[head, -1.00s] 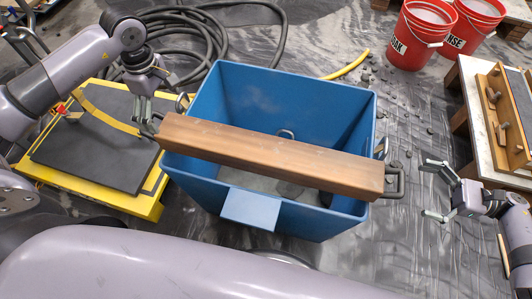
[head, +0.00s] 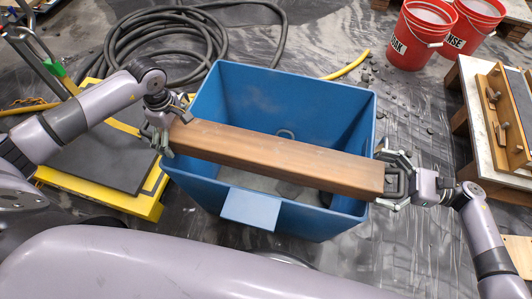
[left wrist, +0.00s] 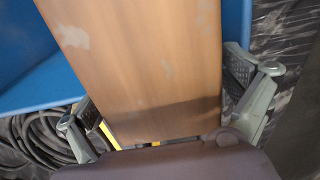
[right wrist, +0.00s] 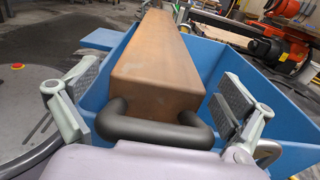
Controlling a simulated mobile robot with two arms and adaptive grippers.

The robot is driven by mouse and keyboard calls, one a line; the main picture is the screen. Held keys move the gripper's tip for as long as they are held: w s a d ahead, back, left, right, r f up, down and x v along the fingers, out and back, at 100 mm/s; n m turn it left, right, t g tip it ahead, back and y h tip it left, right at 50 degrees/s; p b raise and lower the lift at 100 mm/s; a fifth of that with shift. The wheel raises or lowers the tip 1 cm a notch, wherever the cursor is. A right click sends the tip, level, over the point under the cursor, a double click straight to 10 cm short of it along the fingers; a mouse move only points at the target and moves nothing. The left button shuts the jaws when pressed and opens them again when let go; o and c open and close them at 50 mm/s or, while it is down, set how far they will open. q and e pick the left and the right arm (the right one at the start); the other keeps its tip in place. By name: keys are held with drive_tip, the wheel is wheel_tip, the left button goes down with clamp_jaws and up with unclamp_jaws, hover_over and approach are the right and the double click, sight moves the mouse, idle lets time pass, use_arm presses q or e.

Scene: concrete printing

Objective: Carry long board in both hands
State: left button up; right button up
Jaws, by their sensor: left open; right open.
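The long brown wooden board (head: 280,158) lies across the top of the blue bin (head: 219,90), with a dark handle at its right end (head: 394,181). My left gripper (head: 172,128) is open at the board's left end; in the left wrist view its fingers stand on both sides of the board (left wrist: 140,65). My right gripper (head: 388,176) is open around the right end; in the right wrist view its fingers (right wrist: 150,100) flank the dark handle (right wrist: 155,130) and the board's end, with gaps showing.
A yellow platform with a dark top (head: 95,165) stands left of the bin. Red buckets (head: 420,35) are at the back right. A bench with a wooden form (head: 500,110) is at the right. A black hose (head: 165,35) and rubble lie behind.

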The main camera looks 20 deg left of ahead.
use_arm(q)
drive_tip(key=shift+c, duration=0.3)
use_arm(e)
drive_tip(key=shift+c, duration=0.3)
use_arm(q)
drive_tip(key=c, duration=2)
use_arm(e)
drive_tip(key=c, duration=1.9)
use_arm(q)
drive_tip(key=shift+o, duration=0.2)
drive_tip(key=shift+w+r, duration=0.15)
drive_tip(key=shift+r, duration=0.05)
use_arm(e)
drive_tip(key=shift+w+r, duration=0.1)
drive_tip(key=shift+r, duration=0.15)
drive_tip(key=shift+c, duration=0.2)
